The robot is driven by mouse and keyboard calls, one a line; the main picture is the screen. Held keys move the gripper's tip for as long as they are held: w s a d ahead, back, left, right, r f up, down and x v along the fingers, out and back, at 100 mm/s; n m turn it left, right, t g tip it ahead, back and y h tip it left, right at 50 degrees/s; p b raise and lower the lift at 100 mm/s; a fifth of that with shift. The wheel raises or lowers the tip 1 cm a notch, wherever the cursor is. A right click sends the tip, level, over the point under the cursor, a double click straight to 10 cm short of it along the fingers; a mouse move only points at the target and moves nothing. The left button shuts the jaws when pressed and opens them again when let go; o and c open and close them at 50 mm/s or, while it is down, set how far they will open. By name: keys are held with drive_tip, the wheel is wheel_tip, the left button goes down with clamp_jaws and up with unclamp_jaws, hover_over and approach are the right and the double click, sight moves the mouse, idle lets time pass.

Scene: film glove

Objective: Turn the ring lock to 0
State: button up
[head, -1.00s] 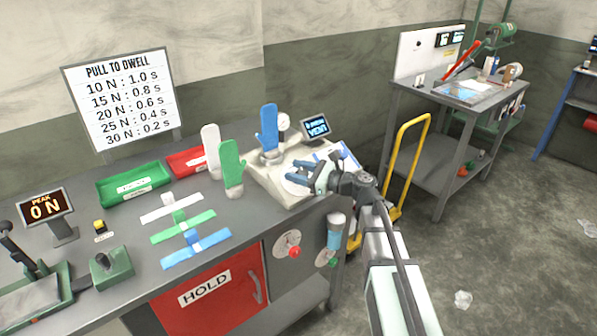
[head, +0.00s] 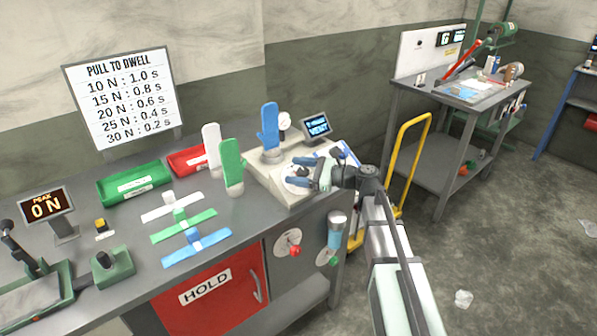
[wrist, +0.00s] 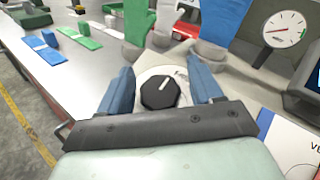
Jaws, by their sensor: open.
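The ring lock appears as a black faceted knob (wrist: 160,92) with a white pointer line, on a pale round dial in the wrist view. Its pointer tilts up and slightly right; the dial's marks are too small to read. In the head view the dial (head: 293,182) sits on top of the pale fixture block (head: 262,184), partly hidden by my gripper. My gripper (head: 298,172) is open, its two blue fingers (wrist: 164,90) on either side of the knob, with gaps between fingers and knob.
A blue glove form (head: 269,128) and a gauge (head: 284,122) stand behind the dial. A small display (head: 315,127) stands at the back right. Green (head: 231,165) and white (head: 212,146) glove forms stand to the left. A yellow cart handle (head: 412,150) is right of the bench.

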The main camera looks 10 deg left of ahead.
drive_tip(key=v, duration=1.4)
drive_tip(key=shift+a+f, duration=0.1)
